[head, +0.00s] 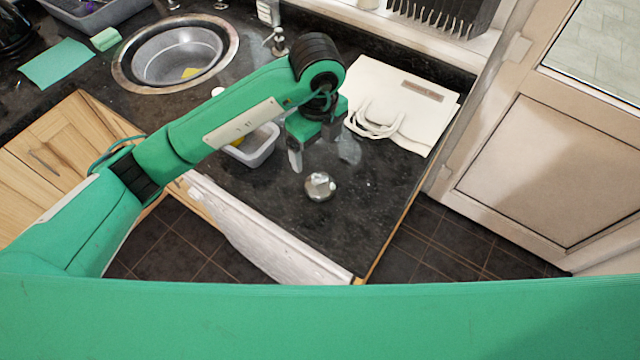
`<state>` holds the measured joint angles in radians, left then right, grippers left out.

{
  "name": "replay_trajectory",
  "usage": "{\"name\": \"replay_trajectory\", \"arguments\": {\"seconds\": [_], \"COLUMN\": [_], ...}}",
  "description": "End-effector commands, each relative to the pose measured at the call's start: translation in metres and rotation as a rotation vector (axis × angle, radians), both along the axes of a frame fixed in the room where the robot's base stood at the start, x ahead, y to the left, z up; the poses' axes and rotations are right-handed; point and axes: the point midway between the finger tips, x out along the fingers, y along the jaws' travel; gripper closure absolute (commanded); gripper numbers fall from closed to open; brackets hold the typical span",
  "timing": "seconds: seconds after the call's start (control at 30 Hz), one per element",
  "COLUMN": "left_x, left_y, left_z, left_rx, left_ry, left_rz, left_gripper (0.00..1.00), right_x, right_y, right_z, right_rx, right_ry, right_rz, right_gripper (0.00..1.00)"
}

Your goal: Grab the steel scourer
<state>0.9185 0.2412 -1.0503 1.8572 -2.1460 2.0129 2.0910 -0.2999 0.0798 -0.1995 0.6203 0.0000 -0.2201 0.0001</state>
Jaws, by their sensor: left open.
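The steel scourer (320,187) looks like a shiny silver ball. It rests on the dark granite counter (350,235), near the counter's front part. My left gripper (318,160) is open and points down. It hangs above and a little behind the scourer in the picture, apart from it, with nothing between its fingers. One finger shows clearly on the left; the other is pale and blurred against the counter. My right gripper is not in view.
A grey plastic tub (262,150) stands left of my gripper, partly behind my arm. A white bag (400,95) with handles lies behind right. A round sink (128,82) is at the back left. The counter right of the scourer is clear.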

Motion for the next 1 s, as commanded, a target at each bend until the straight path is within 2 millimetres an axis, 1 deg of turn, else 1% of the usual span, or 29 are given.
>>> {"name": "replay_trajectory", "arguments": {"seconds": [0.03, 0.13, 0.3, 0.4, 0.57, 0.67, 0.83, 0.9, 1.0], "left_x": [-0.002, -0.002, -0.001, -0.001, -0.001, -0.002, -0.002, -0.002, -0.002], "left_y": [-0.001, -0.001, 0.0, -0.001, -0.001, -0.002, -0.006, -0.006, -0.006], "left_z": [-0.008, -0.022, -0.053, -0.067, -0.076, -0.083, -0.104, -0.115, -0.124], "left_rx": [-0.003, -0.002, -0.001, -0.002, -0.003, -0.002, -0.002, -0.002, -0.003], "left_ry": [0.006, 0.008, 0.006, 0.005, 0.003, 0.006, 0.006, 0.005, 0.005], "left_rz": [0.001, 0.0, 0.0, -0.001, -0.003, -0.001, -0.002, -0.001, -0.003], "left_gripper": [0.11, 0.11, 0.11, 0.11, 0.11, 0.11, 0.11, 0.11, 0.11], "right_x": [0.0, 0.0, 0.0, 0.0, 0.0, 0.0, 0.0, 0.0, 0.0], "right_y": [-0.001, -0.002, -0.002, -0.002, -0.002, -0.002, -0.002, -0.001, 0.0], "right_z": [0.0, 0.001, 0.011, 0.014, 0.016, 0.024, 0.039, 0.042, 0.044], "right_rx": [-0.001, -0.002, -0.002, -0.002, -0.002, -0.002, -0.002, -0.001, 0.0], "right_ry": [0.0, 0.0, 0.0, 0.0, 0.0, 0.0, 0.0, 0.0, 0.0], "right_rz": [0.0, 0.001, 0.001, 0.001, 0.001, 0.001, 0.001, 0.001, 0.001], "right_gripper": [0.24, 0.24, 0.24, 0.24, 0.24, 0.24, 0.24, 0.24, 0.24]}}
